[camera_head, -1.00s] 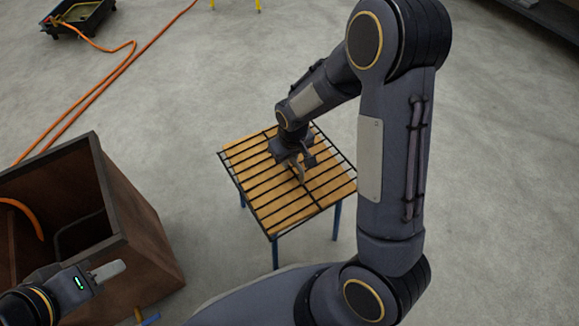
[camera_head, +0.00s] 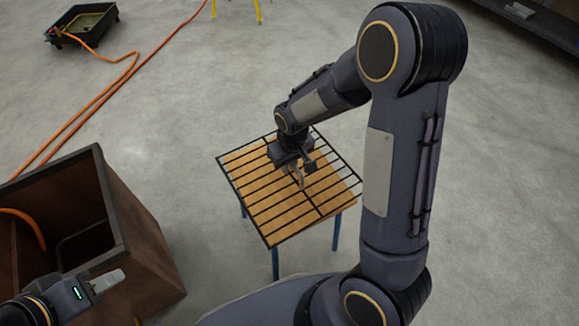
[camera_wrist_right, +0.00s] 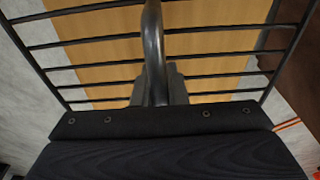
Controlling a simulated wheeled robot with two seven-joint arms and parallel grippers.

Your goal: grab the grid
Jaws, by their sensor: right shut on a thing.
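The grid (camera_head: 245,204) is a black wire rack with several parallel bars and a crossing middle bar. It is over a small stool with a wooden top (camera_head: 282,222) and blue legs, and looks slightly raised above it. My right gripper (camera_head: 300,180) is shut on the grid near its middle. In the right wrist view, a thick dark curved bar (camera_wrist_right: 153,45) runs between the fingers, with the grid's bars (camera_wrist_right: 90,63) and the wood behind. My left gripper (camera_head: 107,281) is at the lower left, away from the grid; its finger gap cannot be made out.
A brown open-fronted box (camera_head: 150,245) stands at the left, beside my left gripper, with an orange hose in it. Orange hoses (camera_head: 100,95) run across the floor to a black tray (camera_head: 82,24). Yellow legs (camera_head: 236,12) show at the top. The floor right of the stool is clear.

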